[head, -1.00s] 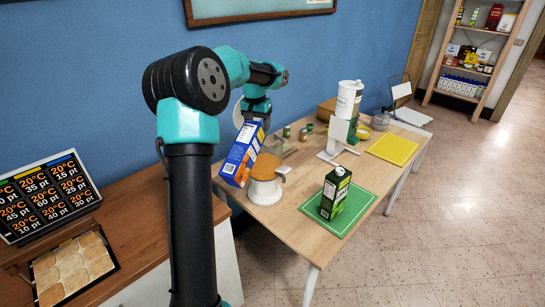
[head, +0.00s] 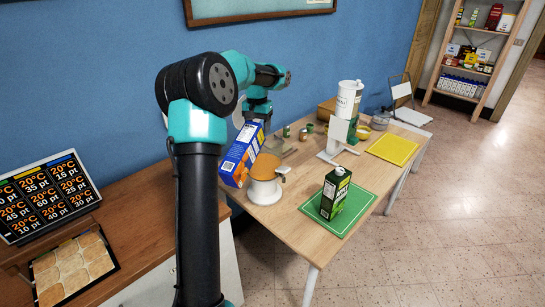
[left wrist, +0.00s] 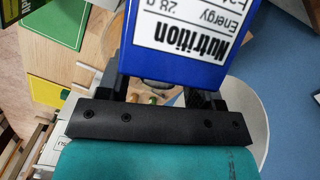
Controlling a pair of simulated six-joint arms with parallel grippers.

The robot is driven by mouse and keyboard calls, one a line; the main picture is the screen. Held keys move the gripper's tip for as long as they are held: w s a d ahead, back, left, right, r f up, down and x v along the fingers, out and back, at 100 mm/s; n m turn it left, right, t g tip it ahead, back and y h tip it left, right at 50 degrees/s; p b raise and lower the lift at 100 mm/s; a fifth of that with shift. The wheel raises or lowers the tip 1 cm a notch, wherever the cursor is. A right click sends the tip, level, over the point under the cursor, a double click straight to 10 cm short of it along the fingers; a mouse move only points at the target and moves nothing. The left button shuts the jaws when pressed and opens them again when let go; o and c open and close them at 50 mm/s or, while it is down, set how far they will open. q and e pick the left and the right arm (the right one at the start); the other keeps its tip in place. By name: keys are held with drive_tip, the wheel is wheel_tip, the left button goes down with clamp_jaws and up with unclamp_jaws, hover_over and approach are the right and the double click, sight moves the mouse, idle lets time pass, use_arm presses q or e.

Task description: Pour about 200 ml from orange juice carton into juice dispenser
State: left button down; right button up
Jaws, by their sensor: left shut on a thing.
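The orange juice carton (head: 238,160), a blue and orange box, is tilted in the air over the left side of a round white vessel (head: 264,190). The vessel has an orange top surface and a small grey part on its right; it appears to be the juice dispenser. My left gripper (left wrist: 162,92) is shut on the carton, whose white nutrition label (left wrist: 190,35) faces the wrist camera. In the head view the fingers are largely hidden, and I cannot make out a stream from the carton. My right gripper is not in view.
A green and black carton (head: 335,190) stands on a green mat (head: 350,217). A white cylinder on a stand (head: 348,100) is farther back, near small jars (head: 303,133). A yellow mat (head: 393,149) lies to the right. Bare table lies between the vessel and the green mat.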

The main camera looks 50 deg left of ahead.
use_arm(q)
drive_tip(key=shift+f+g, duration=0.25)
drive_tip(key=shift+g, duration=0.15)
idle(0.3)
